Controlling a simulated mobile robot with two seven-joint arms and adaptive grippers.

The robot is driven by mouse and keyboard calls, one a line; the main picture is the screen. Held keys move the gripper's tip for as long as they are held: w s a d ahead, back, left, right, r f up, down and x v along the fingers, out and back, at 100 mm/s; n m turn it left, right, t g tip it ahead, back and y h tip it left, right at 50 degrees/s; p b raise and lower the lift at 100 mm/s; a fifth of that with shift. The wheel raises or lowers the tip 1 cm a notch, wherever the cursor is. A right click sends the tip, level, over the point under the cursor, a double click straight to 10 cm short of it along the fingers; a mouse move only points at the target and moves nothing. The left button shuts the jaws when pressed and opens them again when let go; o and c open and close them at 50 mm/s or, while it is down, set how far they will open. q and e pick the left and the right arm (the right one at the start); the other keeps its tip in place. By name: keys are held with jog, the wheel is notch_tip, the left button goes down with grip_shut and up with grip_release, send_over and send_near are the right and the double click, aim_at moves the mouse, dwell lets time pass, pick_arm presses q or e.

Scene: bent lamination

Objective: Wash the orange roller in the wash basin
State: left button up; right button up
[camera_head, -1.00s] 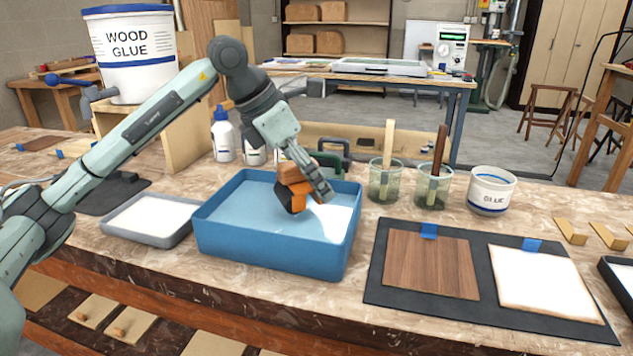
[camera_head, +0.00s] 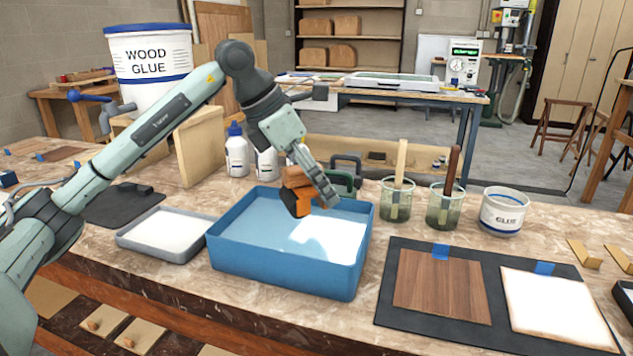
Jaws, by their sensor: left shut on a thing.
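The wash basin (camera_head: 290,272) is a blue rectangular tub of pale liquid on the bench, with a bright reflection on its right side. My left gripper (camera_head: 318,196) reaches over the basin from the upper left and is shut on the orange roller (camera_head: 301,192). The roller is orange with dark parts and sits over the back middle of the basin, above or at the liquid; I cannot tell whether it touches. The gripper fingers partly cover the roller. My right gripper is not in view.
A grey tray of white liquid (camera_head: 165,236) stands left of the basin. Two glass jars with tools (camera_head: 445,210) and a glue pot (camera_head: 503,212) stand to the right. A dark mat (camera_head: 395,310) holds a wood panel and a white panel. A large wood glue bucket (camera_head: 150,65) stands behind.

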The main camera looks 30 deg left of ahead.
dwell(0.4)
pick_arm(q)
jog(key=shift+r, duration=2.55)
